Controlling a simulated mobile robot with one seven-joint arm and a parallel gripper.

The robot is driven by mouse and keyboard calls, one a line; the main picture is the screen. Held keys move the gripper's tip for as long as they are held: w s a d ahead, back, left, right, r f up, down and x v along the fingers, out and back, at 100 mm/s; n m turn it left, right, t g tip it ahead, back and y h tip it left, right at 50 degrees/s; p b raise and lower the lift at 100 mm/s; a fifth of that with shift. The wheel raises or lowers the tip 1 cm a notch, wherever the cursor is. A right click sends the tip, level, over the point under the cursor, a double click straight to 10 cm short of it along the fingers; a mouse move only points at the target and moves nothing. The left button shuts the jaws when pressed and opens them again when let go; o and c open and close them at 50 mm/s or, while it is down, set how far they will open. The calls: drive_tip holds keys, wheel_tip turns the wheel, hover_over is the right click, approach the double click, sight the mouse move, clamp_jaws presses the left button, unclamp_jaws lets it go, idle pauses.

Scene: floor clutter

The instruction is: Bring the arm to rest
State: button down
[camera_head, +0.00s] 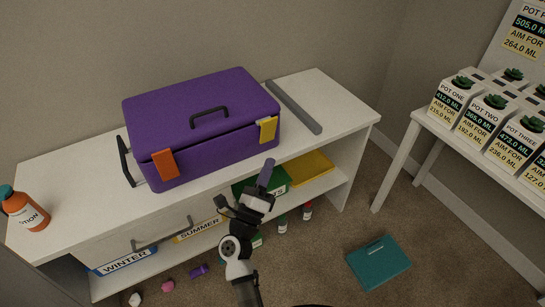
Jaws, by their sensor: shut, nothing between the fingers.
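My arm, white with dark joints, rises from the bottom centre in front of the white cabinet (75,180).
A purple toolbox (200,105) and grey bar (293,107) lie on the cabinet; an orange bottle (25,210) stands at left. A white table (430,125) holds several potted plants at right.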

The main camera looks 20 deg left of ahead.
drive_tip(key=shift+s+d+f, duration=0.1)
drive_tip(key=shift+s, duration=0.7)
